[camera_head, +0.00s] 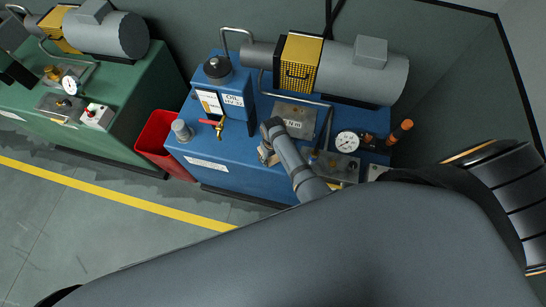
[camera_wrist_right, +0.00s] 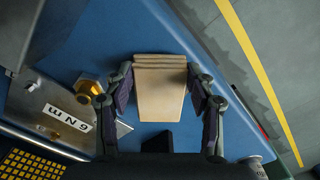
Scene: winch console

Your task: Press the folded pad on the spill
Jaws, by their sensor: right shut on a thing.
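The folded pad (camera_wrist_right: 160,85) is a tan, layered block in the middle of the right wrist view. My right gripper (camera_wrist_right: 163,95) is shut on it, with one finger at each side. The pad is over or on the blue top of the winch console (camera_wrist_right: 88,50); I cannot tell whether it touches. In the head view my right gripper (camera_head: 267,152) is small and partly hidden by my arm, near the front edge of the blue console (camera_head: 225,148). No spill can be made out; it may be hidden under the pad. My left gripper is not in view.
A brass fitting (camera_wrist_right: 88,86) and a labelled metal plate (camera_wrist_right: 65,115) lie close to the left finger. A gauge (camera_head: 347,141), a red-handled tap (camera_head: 218,128) and a grey motor (camera_head: 375,75) stand on the console. A red bin (camera_head: 152,142) stands left of it.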

